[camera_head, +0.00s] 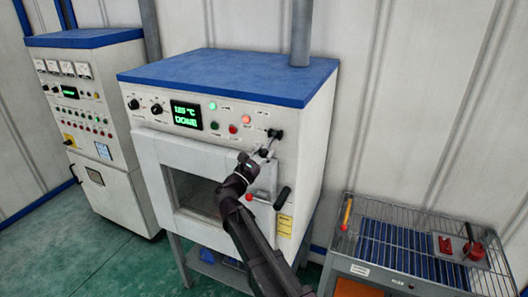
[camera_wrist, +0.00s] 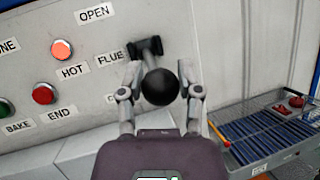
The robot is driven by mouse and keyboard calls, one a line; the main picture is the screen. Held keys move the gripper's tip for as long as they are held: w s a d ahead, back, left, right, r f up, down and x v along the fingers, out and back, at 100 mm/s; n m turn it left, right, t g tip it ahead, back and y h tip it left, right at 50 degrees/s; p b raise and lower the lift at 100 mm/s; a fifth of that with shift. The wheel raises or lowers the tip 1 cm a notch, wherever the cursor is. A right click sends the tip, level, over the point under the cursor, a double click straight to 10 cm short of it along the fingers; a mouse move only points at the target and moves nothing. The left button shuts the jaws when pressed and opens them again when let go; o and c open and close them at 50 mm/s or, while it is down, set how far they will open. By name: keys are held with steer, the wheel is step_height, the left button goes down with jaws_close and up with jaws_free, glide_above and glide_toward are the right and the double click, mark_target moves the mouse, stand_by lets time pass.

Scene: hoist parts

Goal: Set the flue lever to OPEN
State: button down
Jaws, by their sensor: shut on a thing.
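The flue lever (camera_wrist: 146,47) is a dark handle with a round black knob (camera_wrist: 160,88), mounted on the white furnace panel beside the FLUE label (camera_wrist: 109,59). The OPEN label (camera_wrist: 94,13) is above and left of its pivot. A lower label (camera_wrist: 111,98) is mostly hidden by my left finger. My gripper (camera_wrist: 160,82) is shut around the knob, one finger on each side. In the head view, the lever's dark pivot (camera_head: 275,134) shows at the panel's upper right, with my gripper (camera_head: 262,154) just below it. The knob's exact lever angle is hard to tell.
The furnace door with a window (camera_head: 197,192) and a black handle (camera_head: 283,198) lies below the panel, close to my arm. A lit red HOT lamp (camera_wrist: 61,49) is left of the lever. A wire-sided table (camera_head: 390,270) stands at right.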

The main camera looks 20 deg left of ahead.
steer(key=shift+a+r+p, duration=0.1)
steer(key=shift+r+p, duration=0.3)
steer(key=shift+r, duration=0.3)
steer(key=shift+c, duration=1.4)
jaws_free()
steer(key=shift+s, duration=0.1)
steer(key=shift+f, duration=0.15)
